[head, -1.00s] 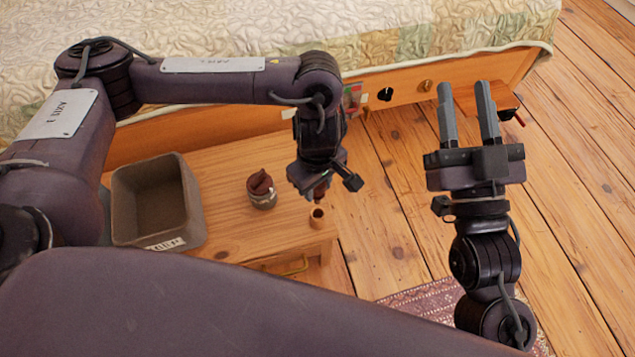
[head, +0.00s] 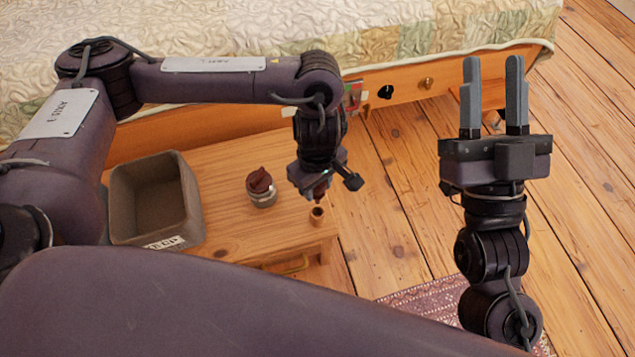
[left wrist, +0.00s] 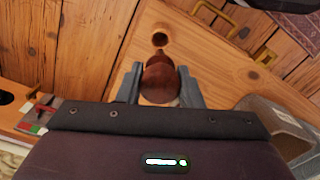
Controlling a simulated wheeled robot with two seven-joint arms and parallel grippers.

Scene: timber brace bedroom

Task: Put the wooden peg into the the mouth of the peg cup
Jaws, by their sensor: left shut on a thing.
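The wooden peg (left wrist: 160,80) is dark reddish brown and sits between the fingers of my left gripper (left wrist: 160,71), which is shut on it. In the head view, the peg (head: 320,192) shows just below my left gripper (head: 312,184), mostly hidden by it. The peg cup (head: 317,215) is small and light wood, standing near the table's right edge. In the left wrist view, the cup (left wrist: 160,41) shows its dark mouth just beyond the peg's tip. The peg appears above the cup, outside its mouth; the exact gap is unclear. My right gripper (head: 493,72) is open and empty.
A grey bin (head: 192,205) stands at the left of the wooden table (head: 228,215). A jar with a brown top (head: 262,190) stands between bin and cup. The bed (head: 230,40) lies behind. Wooden floor is clear at right.

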